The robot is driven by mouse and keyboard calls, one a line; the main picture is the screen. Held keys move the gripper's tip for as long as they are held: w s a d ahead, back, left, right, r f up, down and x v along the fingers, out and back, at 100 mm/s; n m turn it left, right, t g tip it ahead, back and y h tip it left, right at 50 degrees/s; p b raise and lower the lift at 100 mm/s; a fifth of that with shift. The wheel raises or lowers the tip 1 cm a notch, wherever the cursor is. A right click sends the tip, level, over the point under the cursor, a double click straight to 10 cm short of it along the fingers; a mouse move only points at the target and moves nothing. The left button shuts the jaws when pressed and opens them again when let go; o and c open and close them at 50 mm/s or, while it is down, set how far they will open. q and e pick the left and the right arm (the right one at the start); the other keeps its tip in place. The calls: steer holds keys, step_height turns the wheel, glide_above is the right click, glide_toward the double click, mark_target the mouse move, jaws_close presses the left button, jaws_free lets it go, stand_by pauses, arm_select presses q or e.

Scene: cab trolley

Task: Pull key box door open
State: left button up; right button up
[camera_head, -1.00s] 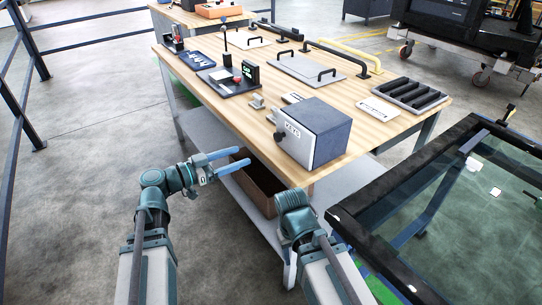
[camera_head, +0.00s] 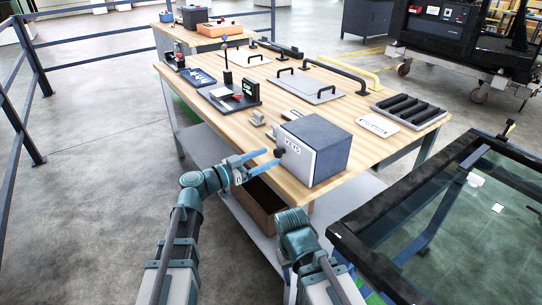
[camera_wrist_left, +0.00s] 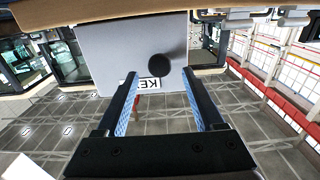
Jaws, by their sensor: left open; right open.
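The key box (camera_head: 320,148) is a dark grey-blue box with a pale front door (camera_head: 297,160) labelled KEYS, near the table's front edge. The door is closed. A round black knob (camera_head: 279,152) sticks out from it; the knob (camera_wrist_left: 160,66) also shows in the left wrist view. My left gripper (camera_head: 262,161) is open, its blue fingers pointing at the knob and just short of it. In the left wrist view the knob is ahead of the gap between the fingertips (camera_wrist_left: 160,80). My right arm shows low in the head view, but its fingers are hidden.
The wooden table (camera_head: 222,122) holds a dark tray with a green display (camera_head: 249,91), flat panels with handles (camera_head: 306,86) and a ribbed black mat (camera_head: 409,110). A brown bin (camera_head: 258,205) sits on the shelf below. A glass-topped frame (camera_head: 350,240) stands at right.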

mark_target(290, 158)
arm_select(q)
steer(key=shift+x, duration=1.2)
jaws_close()
stand_by(0.6)
